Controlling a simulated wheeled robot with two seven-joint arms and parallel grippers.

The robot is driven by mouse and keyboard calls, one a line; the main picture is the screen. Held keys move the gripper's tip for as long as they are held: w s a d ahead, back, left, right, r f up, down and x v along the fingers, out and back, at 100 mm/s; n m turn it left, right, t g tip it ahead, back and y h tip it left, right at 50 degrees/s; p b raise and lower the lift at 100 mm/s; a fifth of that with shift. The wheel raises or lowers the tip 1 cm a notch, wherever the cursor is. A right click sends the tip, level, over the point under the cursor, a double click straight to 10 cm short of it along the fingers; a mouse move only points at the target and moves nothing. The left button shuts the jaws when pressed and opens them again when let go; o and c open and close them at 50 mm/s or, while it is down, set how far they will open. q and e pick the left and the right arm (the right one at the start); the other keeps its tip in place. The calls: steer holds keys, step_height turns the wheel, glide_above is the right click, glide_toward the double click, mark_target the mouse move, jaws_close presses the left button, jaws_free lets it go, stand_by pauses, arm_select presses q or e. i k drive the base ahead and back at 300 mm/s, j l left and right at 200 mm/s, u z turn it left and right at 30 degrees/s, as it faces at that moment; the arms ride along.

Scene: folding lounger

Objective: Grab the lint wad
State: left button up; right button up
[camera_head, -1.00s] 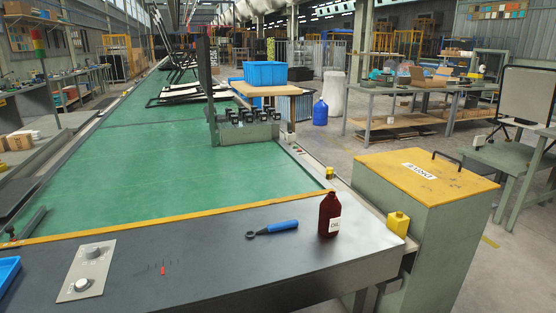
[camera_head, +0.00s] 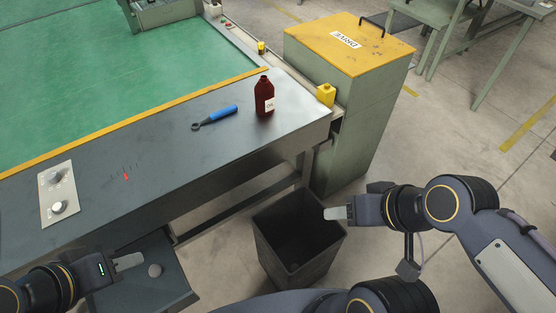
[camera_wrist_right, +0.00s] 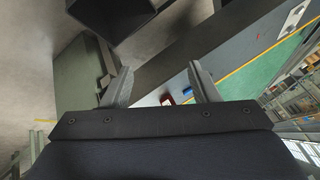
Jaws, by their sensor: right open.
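A small grey round wad, likely the lint wad (camera_head: 155,270), lies on a dark tray (camera_head: 150,297) low at the front left, below the bench top. My left gripper (camera_head: 130,261) is just left of the wad, its grey fingers pointing towards it with a small gap in the picture. Its fingers overlap from this side, so their opening does not show. My right gripper (camera_head: 335,213) is by the bin's right rim in the head view. The right wrist view shows its two fingers (camera_wrist_right: 160,78) spread apart with nothing between them.
A dark open bin (camera_head: 285,268) stands on the floor between my arms. The bench top (camera_head: 180,165) holds a brown bottle (camera_head: 264,97), a blue-handled tool (camera_head: 222,112) and a knob panel (camera_head: 58,193). A green cabinet (camera_head: 345,120) stands behind the bin.

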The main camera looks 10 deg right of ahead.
mark_target(155, 270)
steer(key=k+j, duration=0.35)
steer(key=k, duration=0.15)
steer(key=k+j, duration=0.35)
steer(key=k, duration=0.2)
steer(key=k+j, duration=0.35)
steer(key=k, duration=0.15)
